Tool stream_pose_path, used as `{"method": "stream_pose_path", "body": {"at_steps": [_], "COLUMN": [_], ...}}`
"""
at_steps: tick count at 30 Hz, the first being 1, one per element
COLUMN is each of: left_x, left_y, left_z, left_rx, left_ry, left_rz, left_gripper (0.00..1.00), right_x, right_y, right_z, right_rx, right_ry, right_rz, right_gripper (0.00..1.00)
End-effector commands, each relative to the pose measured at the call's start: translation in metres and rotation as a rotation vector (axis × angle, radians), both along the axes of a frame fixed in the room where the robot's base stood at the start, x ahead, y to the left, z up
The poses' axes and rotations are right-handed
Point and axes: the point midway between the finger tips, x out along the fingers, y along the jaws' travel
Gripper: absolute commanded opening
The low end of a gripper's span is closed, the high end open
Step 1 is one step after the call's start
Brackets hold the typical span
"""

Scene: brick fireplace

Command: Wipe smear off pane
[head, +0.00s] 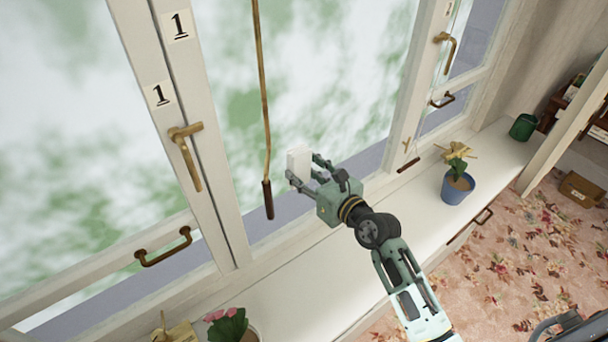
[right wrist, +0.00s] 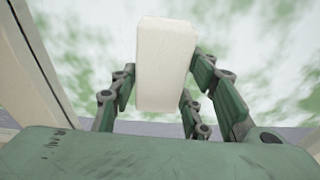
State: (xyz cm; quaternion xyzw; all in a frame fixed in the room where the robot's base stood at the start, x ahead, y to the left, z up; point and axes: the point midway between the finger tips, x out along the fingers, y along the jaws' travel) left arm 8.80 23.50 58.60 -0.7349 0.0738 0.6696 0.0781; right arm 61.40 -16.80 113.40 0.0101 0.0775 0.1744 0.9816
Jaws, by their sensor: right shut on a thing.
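My right gripper (head: 305,172) is shut on a white block (head: 299,158), held up in front of the middle window pane (head: 310,75). In the right wrist view the block (right wrist: 166,62) stands between the fingers, with the pane (right wrist: 265,50) behind it. I cannot tell whether the block touches the glass. White and green blur fills the pane, and I cannot make out a distinct smear in it.
A brass handle (head: 186,155) and a hanging rod (head: 265,100) are left of my gripper. The white sill (head: 320,250) below is mostly clear. A blue flowerpot (head: 457,188) and green pot (head: 523,127) stand right; a pink-flowered plant (head: 228,325) stands at the bottom.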

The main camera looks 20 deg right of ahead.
Motion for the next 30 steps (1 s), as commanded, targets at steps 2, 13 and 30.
{"method": "stream_pose_path", "body": {"at_steps": [2, 13, 30], "left_x": [0.0, 0.0, 0.0], "left_y": [0.0, 0.0, 0.0], "left_z": [-0.003, -0.008, -0.021], "left_rx": [0.0, 0.0, 0.0], "left_ry": [0.0, 0.0, 0.0], "left_rz": [0.0, 0.0, 0.0], "left_gripper": [0.3, 0.3, 0.3], "right_x": [0.003, 0.01, 0.025], "right_y": [-0.008, -0.03, -0.062], "right_z": [0.0, 0.0, 0.0], "right_rx": [-0.003, -0.002, -0.002], "right_ry": [-0.003, -0.002, -0.003], "right_rz": [-0.002, -0.002, -0.003], "right_gripper": [0.22, 0.22, 0.22]}}
